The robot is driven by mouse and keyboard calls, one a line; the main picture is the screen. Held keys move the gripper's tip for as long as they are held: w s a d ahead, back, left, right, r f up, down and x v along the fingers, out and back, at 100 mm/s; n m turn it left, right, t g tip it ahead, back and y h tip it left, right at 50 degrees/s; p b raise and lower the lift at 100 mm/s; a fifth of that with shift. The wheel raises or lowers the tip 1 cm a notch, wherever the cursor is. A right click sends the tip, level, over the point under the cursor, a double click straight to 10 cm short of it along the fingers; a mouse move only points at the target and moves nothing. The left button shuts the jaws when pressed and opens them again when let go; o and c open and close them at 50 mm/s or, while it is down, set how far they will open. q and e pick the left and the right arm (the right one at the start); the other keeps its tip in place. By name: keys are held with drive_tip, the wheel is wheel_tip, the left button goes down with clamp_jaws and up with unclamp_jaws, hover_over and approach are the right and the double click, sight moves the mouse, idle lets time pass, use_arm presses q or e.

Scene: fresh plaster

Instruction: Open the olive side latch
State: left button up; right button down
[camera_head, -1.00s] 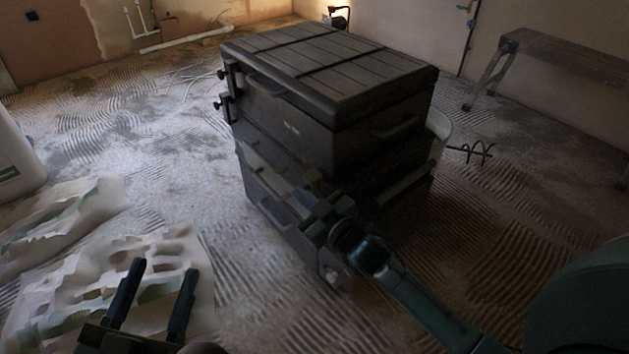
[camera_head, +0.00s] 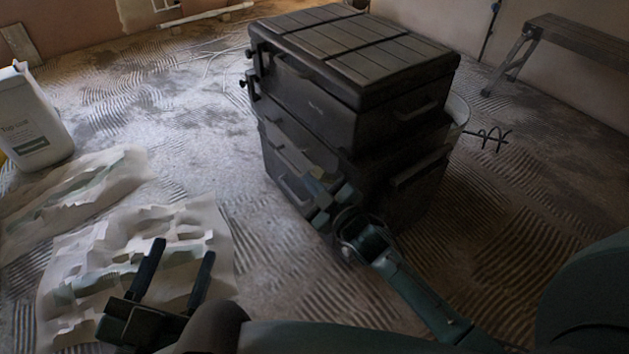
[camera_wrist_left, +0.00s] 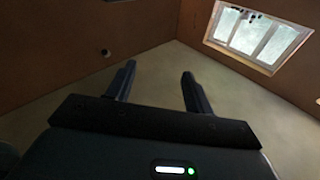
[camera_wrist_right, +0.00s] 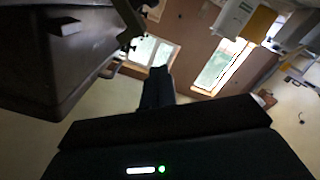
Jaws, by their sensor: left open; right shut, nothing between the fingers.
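A dark stacked tool box (camera_head: 330,115), with a ribbed lid, stands on the floor at the upper middle of the head view. It also shows at the left of the right wrist view (camera_wrist_right: 60,75). A small olive patch (camera_head: 316,174) shows low on its front, close to my right gripper; I cannot tell if it is the latch. My right gripper (camera_head: 308,186) is shut and empty in front of the lower box; in the right wrist view its fingers (camera_wrist_right: 157,74) look apart from the box. My left gripper (camera_head: 182,250) is open and empty at the lower left, far from the box.
Black knobs (camera_head: 243,83) stick out at the box's left side. Crumpled pale sheets (camera_head: 100,185) lie on the ridged floor at the left, near a white tub (camera_head: 35,120). A bench (camera_head: 560,45) stands at the upper right. Floor between the sheets and box is clear.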

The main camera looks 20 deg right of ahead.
drive_tip(key=p+v, duration=0.2)
drive_tip(key=v, duration=0.8)
drive_tip(key=shift+s, duration=0.15)
